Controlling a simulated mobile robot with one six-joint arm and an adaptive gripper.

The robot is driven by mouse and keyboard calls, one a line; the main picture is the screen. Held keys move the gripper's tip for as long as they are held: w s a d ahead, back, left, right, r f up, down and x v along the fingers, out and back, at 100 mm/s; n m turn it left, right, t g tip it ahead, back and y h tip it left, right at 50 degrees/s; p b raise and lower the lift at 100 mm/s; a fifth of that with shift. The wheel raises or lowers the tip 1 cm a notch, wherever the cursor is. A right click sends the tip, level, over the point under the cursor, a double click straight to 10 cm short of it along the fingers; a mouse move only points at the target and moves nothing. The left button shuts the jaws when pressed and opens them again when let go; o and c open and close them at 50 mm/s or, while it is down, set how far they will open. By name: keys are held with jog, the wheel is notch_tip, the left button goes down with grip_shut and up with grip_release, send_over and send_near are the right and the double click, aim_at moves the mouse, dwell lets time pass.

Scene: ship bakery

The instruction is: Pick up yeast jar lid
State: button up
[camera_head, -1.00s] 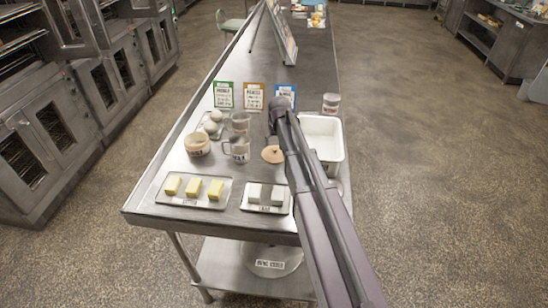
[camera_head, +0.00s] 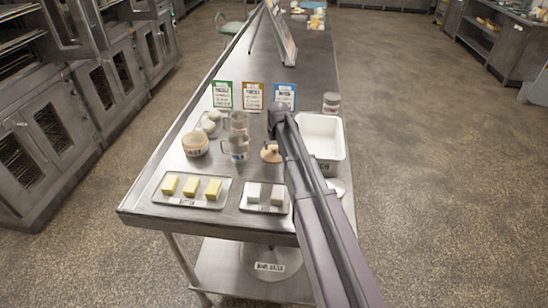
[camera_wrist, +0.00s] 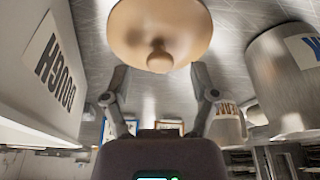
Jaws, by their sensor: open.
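The yeast jar lid (camera_head: 271,154), a round tan disc with a small knob, lies on the steel table. It also shows at the top of the wrist view (camera_wrist: 160,25), with its knob towards my gripper. My gripper (camera_wrist: 158,74) is open, its two fingers spread on either side of the line to the knob. Nothing is between the fingers, and they look apart from the lid. In the head view my arm hides most of the gripper. A tan jar (camera_head: 195,144), its label partly readable as ending in "AST", stands open to the left of the lid.
A white dough bin (camera_head: 321,133) stands close right of the lid. A grey mug (camera_head: 237,149) stands to its left. Trays of butter (camera_head: 190,201) and pale blocks (camera_head: 264,207) lie in front. Several cards, including a blue one (camera_head: 285,96), stand behind.

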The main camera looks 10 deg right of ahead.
jog(key=shift+b+x, duration=0.7)
jog(key=shift+x, duration=0.3)
jog(key=shift+a, duration=0.1)
grip_shut()
